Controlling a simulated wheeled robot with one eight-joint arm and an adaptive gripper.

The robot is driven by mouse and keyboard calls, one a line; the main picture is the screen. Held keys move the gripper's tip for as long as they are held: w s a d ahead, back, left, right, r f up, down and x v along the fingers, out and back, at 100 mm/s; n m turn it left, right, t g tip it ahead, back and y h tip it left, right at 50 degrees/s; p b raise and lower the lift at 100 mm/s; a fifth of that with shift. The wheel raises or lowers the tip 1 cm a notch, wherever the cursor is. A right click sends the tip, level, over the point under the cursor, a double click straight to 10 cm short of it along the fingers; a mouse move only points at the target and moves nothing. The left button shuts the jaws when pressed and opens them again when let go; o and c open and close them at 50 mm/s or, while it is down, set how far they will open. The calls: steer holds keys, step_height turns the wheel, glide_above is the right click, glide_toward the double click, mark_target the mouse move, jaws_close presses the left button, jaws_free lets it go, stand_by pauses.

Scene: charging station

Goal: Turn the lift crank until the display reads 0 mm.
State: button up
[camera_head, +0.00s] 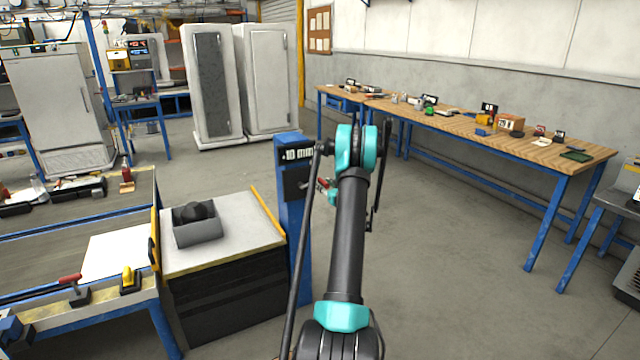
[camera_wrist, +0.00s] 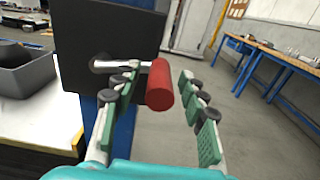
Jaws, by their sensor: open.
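The lift crank has a red handle (camera_wrist: 159,86) on a metal arm that comes out of a dark box (camera_wrist: 108,50); part of the red handle also shows in the head view (camera_head: 325,185). The box sits on a blue post (camera_head: 291,220). The display (camera_head: 297,154) at the top of the post reads about 10 mm, with a mark before the digits that I cannot make out. My gripper (camera_wrist: 160,112) is open, its green-padded fingers on either side of the red handle, with visible room at the right finger. My arm hides part of the crank in the head view.
A platform with a pale top (camera_head: 235,225) stands left of the post and carries a grey bin (camera_head: 198,232) with a dark object. A long wooden workbench (camera_head: 450,122) with small items stands at the right. The floor between is clear.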

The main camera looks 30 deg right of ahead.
jaws_close()
steer(key=shift+w+f, duration=0.1)
stand_by(0.5)
